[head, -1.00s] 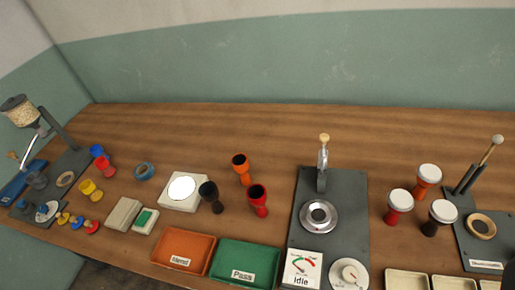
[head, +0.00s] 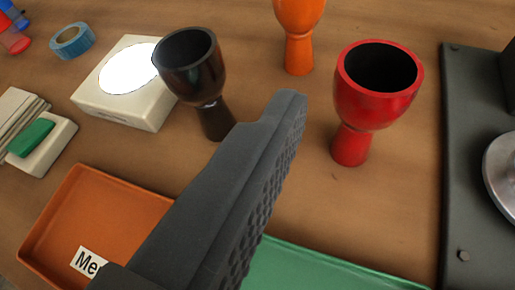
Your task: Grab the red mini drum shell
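The red goblet-shaped drum shell (head: 378,92) stands upright on the wooden table at the right of the view, its dark open mouth facing up. One dark grey finger of my gripper (head: 285,120) reaches in from the lower left, its ridged pad facing right. The finger is left of the red shell and apart from it in the picture. Nothing rests against the pad. The other finger is out of view.
A black shell (head: 190,70) and an orange shell (head: 298,28) stand nearby. An orange tray (head: 75,215) and a green tray (head: 320,265) lie in front. A dark plate (head: 462,150) is at right. A white box (head: 105,112) is at left.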

